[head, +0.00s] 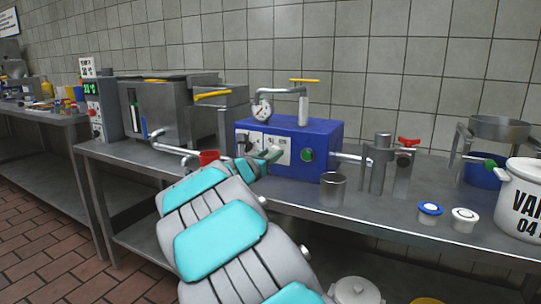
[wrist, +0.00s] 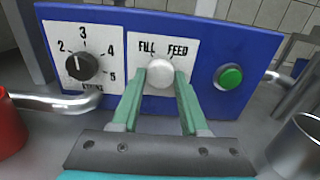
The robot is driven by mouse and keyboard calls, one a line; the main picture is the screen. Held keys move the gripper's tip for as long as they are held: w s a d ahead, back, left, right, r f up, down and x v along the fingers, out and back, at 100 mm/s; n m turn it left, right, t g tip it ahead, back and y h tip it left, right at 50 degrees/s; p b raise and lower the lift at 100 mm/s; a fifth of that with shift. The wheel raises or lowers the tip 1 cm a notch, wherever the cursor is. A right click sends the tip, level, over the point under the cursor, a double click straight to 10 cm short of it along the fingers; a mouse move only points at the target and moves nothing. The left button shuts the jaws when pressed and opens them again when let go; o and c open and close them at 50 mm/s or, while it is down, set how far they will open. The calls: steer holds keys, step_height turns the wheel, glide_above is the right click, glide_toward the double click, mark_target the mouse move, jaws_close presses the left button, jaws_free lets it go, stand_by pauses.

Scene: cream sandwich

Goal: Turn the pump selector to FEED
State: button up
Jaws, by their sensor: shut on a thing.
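The pump selector (wrist: 160,73) is a round pale grey knob on a white plate marked FILL at upper left and FEED at upper right. The plate is on the front of the blue pump box (head: 317,135), which also fills the wrist view (wrist: 205,50). My gripper (wrist: 161,76) has its two green fingers on either side of the knob and is shut on it. I cannot make out a pointer on the knob, so its setting is unclear. In the head view my gripper (head: 272,154) reaches the box front and hides most of the selector.
Left of the selector is a black dial (wrist: 82,67) numbered 2 to 5; right of it is a green button (wrist: 229,77). A steel pipe (wrist: 50,103) and a red object (wrist: 9,125) lie at left. A steel cup (head: 332,190) stands on the bench at right.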

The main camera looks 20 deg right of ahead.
jaws_close()
steer(key=shift+m+b, duration=0.3)
steer(key=shift+b, duration=0.05)
steer(key=m+b, duration=0.2)
steer(key=shift+f+m+b, duration=0.2)
steer(key=shift+m+b, duration=0.1)
steer(key=shift+m, duration=0.1)
steer(key=m+b, duration=0.3)
steer(key=shift+m, duration=0.3)
steer(key=m+b, duration=0.3)
steer(key=m, duration=0.1)
steer(key=shift+b, duration=0.35)
steer(key=shift+m+b, duration=1)
steer(key=shift+m, duration=0.3)
steer(key=shift+r+m, duration=0.1)
steer(key=shift+m, duration=0.2)
